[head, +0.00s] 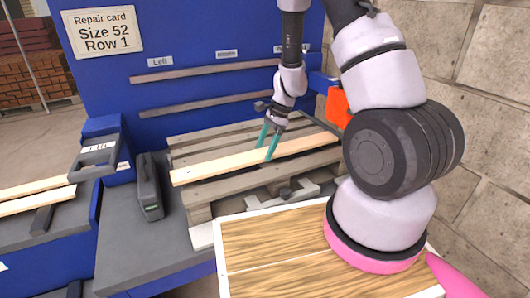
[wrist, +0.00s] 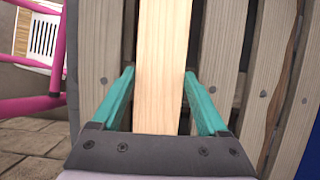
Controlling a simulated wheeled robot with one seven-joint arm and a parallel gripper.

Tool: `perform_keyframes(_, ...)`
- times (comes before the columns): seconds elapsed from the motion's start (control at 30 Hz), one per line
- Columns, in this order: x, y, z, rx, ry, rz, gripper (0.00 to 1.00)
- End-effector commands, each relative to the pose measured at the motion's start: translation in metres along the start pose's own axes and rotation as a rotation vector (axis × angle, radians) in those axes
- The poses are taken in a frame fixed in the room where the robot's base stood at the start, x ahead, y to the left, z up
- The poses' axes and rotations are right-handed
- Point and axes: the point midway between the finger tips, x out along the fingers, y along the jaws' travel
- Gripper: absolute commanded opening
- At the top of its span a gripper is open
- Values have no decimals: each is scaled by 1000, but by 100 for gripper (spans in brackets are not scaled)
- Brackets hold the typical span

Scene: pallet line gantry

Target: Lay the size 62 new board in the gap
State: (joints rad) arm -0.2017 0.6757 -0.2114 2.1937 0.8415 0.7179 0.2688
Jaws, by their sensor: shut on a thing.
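My gripper (head: 267,153) is shut on a pale new board (head: 212,169), with one teal finger on each side. In the wrist view the pale board (wrist: 160,55) runs lengthwise between the fingers (wrist: 159,74). It lies along the weathered pallet (head: 250,186), over its near part and roughly parallel to the older grey slats. I cannot tell whether it touches the pallet or hangs just above it. Its size marking is not visible. The gap cannot be made out clearly; dark spaces show between slats. The repair card (head: 103,30) reads "Size 52 Row 1".
Other pale boards (head: 35,188) lie on a rack at the left. A dark upright case (head: 149,188) and a grey-handled tool (head: 98,152) are left of the pallet. A white-edged wooden surface (head: 223,262) is in front. A stone wall (head: 490,130) bounds the right.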

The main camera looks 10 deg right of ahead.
Motion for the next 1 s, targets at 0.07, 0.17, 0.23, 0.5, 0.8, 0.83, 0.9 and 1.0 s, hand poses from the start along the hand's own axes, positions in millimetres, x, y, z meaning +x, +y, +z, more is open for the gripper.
perform_keyframes(0.07, 10, 0, -4, 3, -1, 2, 3)
perform_keyframes(0.17, 15, 0, -6, 1, 0, 0, 3)
perform_keyframes(0.23, 15, 0, -6, 1, 0, -1, 3)
perform_keyframes(0.5, 17, 0, -7, 1, 0, 0, 81)
perform_keyframes(0.8, 16, 0, -7, 0, 0, 0, 100)
perform_keyframes(0.83, 15, 0, -6, 0, 0, -1, 100)
perform_keyframes(0.9, 10, -1, -6, -2, 0, -2, 100)
perform_keyframes(1.0, -5, -1, -6, -1, 1, -5, 100)
